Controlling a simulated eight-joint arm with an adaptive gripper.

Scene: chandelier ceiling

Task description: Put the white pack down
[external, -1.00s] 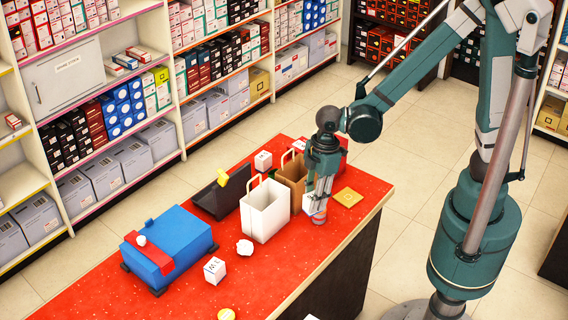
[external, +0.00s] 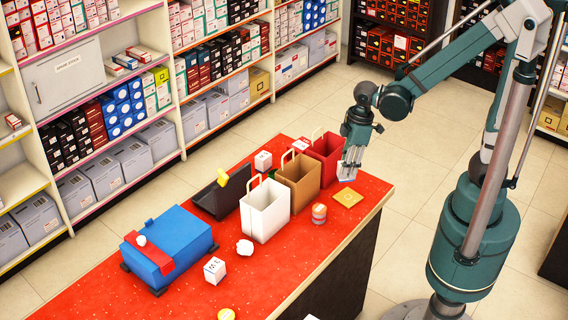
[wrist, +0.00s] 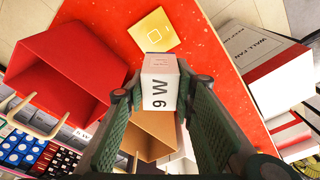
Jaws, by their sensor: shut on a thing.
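My gripper (external: 350,165) is shut on a small white pack (wrist: 160,88), which carries black print in the wrist view. The pack sits between both fingertips, in the air above the red counter (external: 290,270). In the external view the gripper is just right of the red bag (external: 325,148), above the far right part of the counter. The pack's underside is hidden.
A brown bag (external: 299,172) and a white bag (external: 265,212) stand left of the red bag. A yellow square (external: 348,197) and a round orange tin (external: 319,213) lie nearby. A blue box (external: 168,240) and white cube (external: 215,270) are further left.

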